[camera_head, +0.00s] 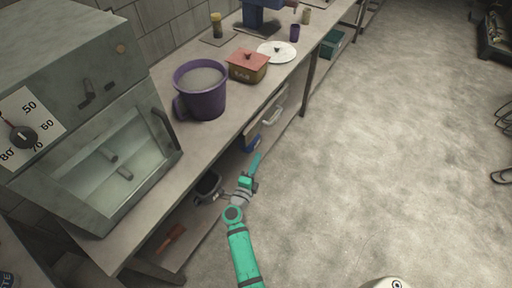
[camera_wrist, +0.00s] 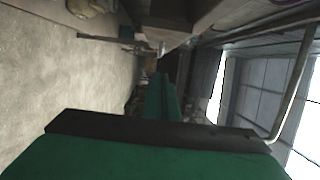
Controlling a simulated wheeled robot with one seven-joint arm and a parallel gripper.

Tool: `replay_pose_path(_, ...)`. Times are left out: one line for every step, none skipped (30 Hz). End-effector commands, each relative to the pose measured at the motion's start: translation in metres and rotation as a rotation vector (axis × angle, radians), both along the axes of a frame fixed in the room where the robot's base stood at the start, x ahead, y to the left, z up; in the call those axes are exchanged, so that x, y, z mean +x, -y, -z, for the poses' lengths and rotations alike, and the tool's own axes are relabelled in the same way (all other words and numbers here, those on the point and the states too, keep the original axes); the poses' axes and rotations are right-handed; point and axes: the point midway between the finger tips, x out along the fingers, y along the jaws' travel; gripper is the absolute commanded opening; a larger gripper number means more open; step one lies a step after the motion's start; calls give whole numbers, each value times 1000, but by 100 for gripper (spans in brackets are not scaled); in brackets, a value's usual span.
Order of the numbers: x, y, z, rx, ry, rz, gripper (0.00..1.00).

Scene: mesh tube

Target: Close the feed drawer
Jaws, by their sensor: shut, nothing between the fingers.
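The feed drawer (camera_head: 265,118), with a pale front and a light bar handle (camera_head: 272,114), is under the edge of the long bench in the head view. Its front appears to stand out slightly from the bench edge, but how far it is open is hard to tell. My gripper (camera_head: 256,162) is shut and empty, below and in front of the drawer, apart from the handle in that view. In the wrist view my green gripper (camera_wrist: 163,97) points forward along the bench side. I cannot pick out the drawer with certainty there.
The bench (camera_head: 150,220) carries a purple bucket (camera_head: 202,92), a red-lidded box (camera_head: 248,66) and a white plate (camera_head: 277,51). A grey cabinet (camera_head: 75,60) stands at left. A dark bin (camera_head: 208,187) and a blue item (camera_head: 252,143) are beneath. The floor at right is open.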

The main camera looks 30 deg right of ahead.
Motion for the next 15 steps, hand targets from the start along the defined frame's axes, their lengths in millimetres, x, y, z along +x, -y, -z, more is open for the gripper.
replay_pose_path(4, 2, -1, 0, 1, -1, 0)
replay_pose_path(7, 5, 0, 1, 1, -1, 0)
replay_pose_path(10, 8, 0, 1, 2, -1, 0)
replay_pose_path(14, 11, -1, 2, 2, -2, 0)
replay_pose_path(17, 15, 0, 2, 1, -2, 0)
replay_pose_path(22, 20, 0, 2, 2, -2, 0)
replay_pose_path(25, 24, -1, 3, 3, -1, 0)
replay_pose_path(28, 28, 0, 2, 2, -1, 0)
replay_pose_path(33, 33, 0, 3, 2, -2, 0)
replay_pose_path(36, 37, 0, 1, 2, -1, 0)
replay_pose_path(39, 41, 0, 2, 2, -1, 0)
replay_pose_path(43, 46, 0, 2, 2, 0, 0)
replay_pose_path(47, 50, 0, 3, 2, -2, 0)
replay_pose_path(50, 54, -1, 3, 2, -1, 0)
replay_pose_path(53, 59, 0, 3, 2, 1, 0)
